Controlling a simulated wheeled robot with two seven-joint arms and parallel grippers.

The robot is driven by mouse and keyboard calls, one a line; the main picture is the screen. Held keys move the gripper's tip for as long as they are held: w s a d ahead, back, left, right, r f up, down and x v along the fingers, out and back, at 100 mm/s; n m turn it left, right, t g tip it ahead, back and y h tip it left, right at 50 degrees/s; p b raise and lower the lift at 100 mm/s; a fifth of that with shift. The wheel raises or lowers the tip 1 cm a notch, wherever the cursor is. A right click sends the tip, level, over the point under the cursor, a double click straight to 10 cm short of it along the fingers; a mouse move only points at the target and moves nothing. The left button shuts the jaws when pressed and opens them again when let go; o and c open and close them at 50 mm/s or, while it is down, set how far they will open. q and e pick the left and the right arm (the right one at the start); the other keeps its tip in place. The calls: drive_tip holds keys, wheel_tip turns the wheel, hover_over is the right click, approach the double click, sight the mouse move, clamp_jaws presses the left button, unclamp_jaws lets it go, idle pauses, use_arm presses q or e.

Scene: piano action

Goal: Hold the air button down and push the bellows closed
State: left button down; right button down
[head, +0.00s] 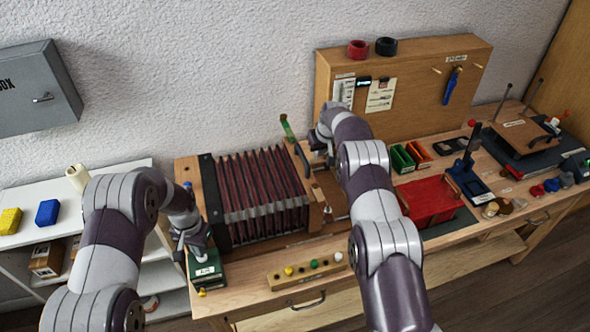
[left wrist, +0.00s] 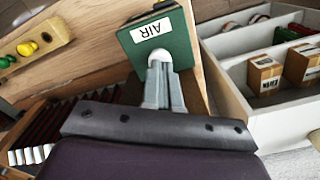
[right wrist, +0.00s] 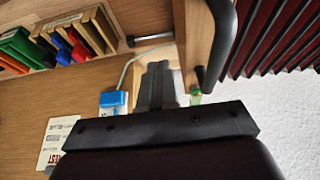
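The dark red bellows (head: 262,190) stands spread open on the bench, between a left end board and a wooden right end board (head: 318,207) with a black handle (head: 301,160). The green box labelled AIR (head: 207,270) is at the bench's front left; it also shows in the left wrist view (left wrist: 182,45). My left gripper (left wrist: 160,65) is shut, its tips at the white button (left wrist: 159,55) on that box; I cannot tell how far it is pressed. My right gripper (right wrist: 158,70) is shut and empty, beside the right end board and the handle (right wrist: 222,40).
A wooden strip with coloured knobs (head: 305,272) lies in front of the bellows. A red tray (head: 430,200), green and orange bins (head: 410,155) and a dark blue stand (head: 468,180) are to the right. A tool board (head: 410,85) stands behind. White shelves (head: 25,240) are at left.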

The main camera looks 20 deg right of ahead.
use_arm(q)
drive_tip(key=shift+f, duration=0.95)
use_arm(e)
drive_tip(key=shift+f, duration=3.1)
drive_tip(key=shift+a, duration=0.1)
